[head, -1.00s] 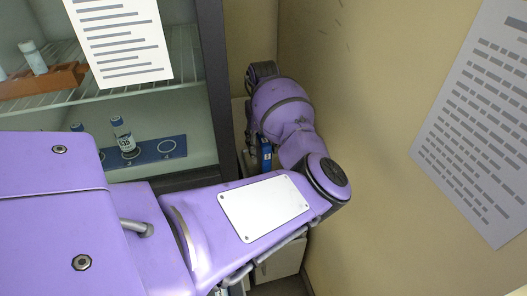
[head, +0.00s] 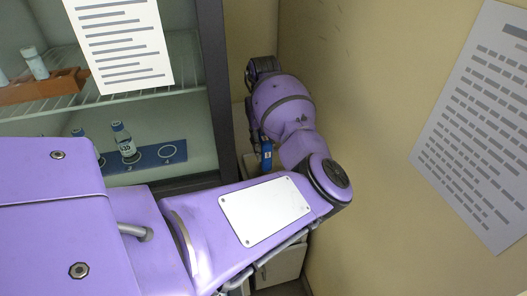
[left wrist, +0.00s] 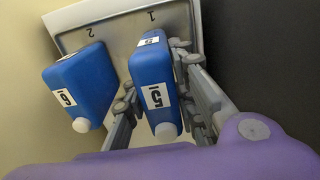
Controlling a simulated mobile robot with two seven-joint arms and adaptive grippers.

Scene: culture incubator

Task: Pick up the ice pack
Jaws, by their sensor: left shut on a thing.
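In the left wrist view my left gripper (left wrist: 155,66) has its two grey fingers closed on the sides of a blue ice pack (left wrist: 157,75). The pack has a white cap and white labels with a 5. A second blue ice pack (left wrist: 80,88), marked 6 or 9, stands beside it, outside the fingers. A blue pack (head: 266,155) with a pale label shows in the head view below my left wrist, partly hidden by my arm. Whether the held pack is clear of the surface cannot be told. My right gripper is not in view.
A pale board (left wrist: 118,26) marked 1 and 2 lies behind the packs. A beige wall (head: 370,80) is close at right.

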